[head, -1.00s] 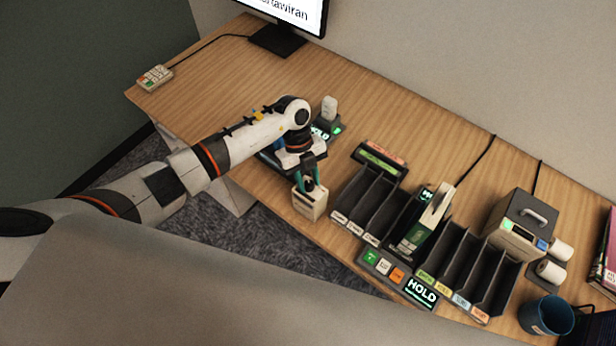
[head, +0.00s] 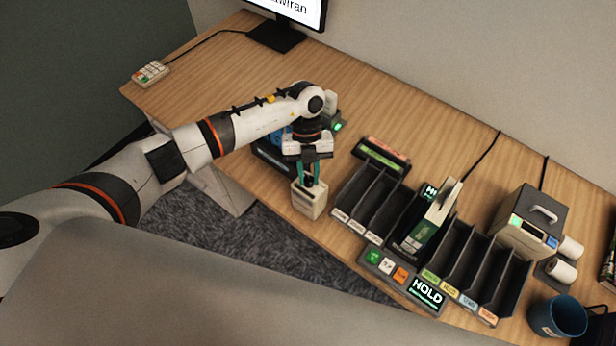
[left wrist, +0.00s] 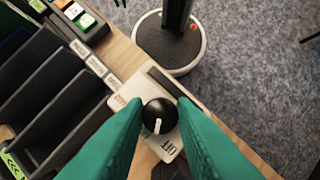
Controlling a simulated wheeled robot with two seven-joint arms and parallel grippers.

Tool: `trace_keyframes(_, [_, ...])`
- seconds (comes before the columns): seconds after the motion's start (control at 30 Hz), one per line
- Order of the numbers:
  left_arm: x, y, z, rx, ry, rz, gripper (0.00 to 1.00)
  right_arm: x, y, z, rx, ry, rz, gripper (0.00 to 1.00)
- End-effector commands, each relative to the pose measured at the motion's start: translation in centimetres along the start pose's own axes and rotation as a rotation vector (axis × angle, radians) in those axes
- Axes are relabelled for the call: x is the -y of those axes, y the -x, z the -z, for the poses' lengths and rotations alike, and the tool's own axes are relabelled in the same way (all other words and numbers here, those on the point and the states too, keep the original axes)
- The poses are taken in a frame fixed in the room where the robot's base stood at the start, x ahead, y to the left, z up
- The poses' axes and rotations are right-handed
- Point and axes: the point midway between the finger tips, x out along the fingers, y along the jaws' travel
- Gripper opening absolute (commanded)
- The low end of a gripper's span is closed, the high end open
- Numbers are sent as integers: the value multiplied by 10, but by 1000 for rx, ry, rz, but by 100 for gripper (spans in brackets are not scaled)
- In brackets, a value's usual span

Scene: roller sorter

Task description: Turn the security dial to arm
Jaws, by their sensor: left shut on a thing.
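The security dial is a round black knob (left wrist: 158,117) with a white pointer line, on a small cream box. In the left wrist view its pointer aims toward the bottom, near a dark label that seems to read OFF. Another label at the knob's left is partly hidden by a finger. The cream box (head: 309,201) sits at the desk's front edge in the head view. My left gripper (head: 308,180) reaches down over it, and its green fingers (left wrist: 158,124) are shut on the knob from both sides. My right gripper is not in view.
A black slotted sorter (head: 361,190) stands right of the box, with a button panel (head: 385,263) and a HOLD display (head: 427,291) in front. A grey device (head: 530,220) and a blue mug (head: 558,317) stand farther right. The desk's back left is mostly clear.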

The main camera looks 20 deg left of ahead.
Motion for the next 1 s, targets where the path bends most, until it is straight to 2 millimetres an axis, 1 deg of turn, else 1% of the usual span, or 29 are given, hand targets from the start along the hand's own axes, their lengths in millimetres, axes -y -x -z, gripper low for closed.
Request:
trace_keyframes(0.03, [-1, -3, 3, -5, -43, 18, 1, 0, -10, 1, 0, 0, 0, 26])
trace_keyframes(0.4, [-2, -2, 2, -4, -325, 135, 1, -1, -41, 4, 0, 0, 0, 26])
trace_keyframes(0.7, [-3, -1, 1, -3, -455, 189, 1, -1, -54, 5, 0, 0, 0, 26])
trace_keyframes(1.0, [-3, 1, 0, -3, -495, 204, 1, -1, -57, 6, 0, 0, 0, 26])
